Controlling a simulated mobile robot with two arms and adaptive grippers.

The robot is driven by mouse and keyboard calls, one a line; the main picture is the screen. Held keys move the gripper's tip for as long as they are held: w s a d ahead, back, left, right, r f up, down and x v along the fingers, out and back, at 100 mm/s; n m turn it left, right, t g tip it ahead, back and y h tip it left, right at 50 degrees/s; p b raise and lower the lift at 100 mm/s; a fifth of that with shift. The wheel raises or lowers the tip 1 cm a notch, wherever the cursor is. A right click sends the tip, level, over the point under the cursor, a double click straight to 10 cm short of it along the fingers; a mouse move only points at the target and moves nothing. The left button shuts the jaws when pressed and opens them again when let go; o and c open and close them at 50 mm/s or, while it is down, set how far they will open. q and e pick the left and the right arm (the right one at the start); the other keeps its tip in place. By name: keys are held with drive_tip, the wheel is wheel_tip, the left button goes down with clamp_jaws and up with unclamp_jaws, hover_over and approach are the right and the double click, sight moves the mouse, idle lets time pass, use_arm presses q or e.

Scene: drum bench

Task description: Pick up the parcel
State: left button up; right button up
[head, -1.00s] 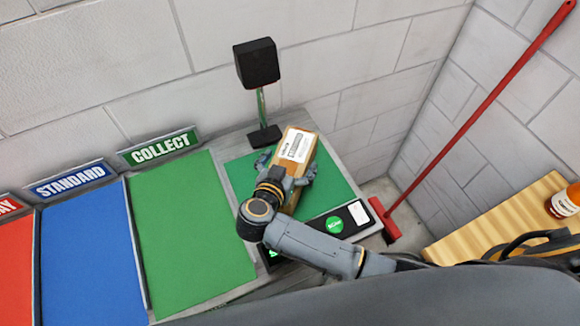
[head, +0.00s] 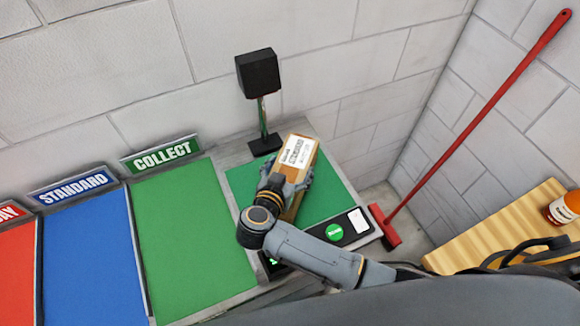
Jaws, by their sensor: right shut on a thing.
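The parcel (head: 305,163) is a long brown box with a white printed label on its top. It stands over the small green mat (head: 335,195) of the bench's right part, below the black box on a post. I cannot tell whether it touches the mat. My right gripper (head: 288,186) has its fingers on both sides of the parcel and is shut on it. The gripper and wrist hide the parcel's near left part. My left gripper is not in view.
Green COLLECT (head: 190,240), blue STANDARD (head: 88,255) and red (head: 18,270) mats are clear, to the left. A black scanner-like box (head: 258,72) stands behind the parcel. A red broom (head: 470,125) leans at the right wall, near a wooden top (head: 490,225) with a bottle (head: 564,208).

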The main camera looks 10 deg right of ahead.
drive_tip(key=r+p, duration=0.1)
drive_tip(key=p, duration=0.1)
drive_tip(key=s+r+p, duration=0.1)
drive_tip(key=r+p, duration=0.1)
drive_tip(key=a+r+p, duration=0.1)
drive_tip(key=r+p, duration=0.1)
drive_tip(key=shift+s+r, duration=0.2)
drive_tip(key=shift+s, duration=0.05)
drive_tip(key=s+a+r, duration=0.1)
drive_tip(key=s+r+b, duration=0.1)
drive_tip(key=shift+s+a+r, duration=0.3)
drive_tip(key=shift+a+r, duration=0.05)
drive_tip(key=shift+r, duration=0.05)
drive_tip(key=v, duration=1)
drive_tip(key=shift+r, duration=0.2)
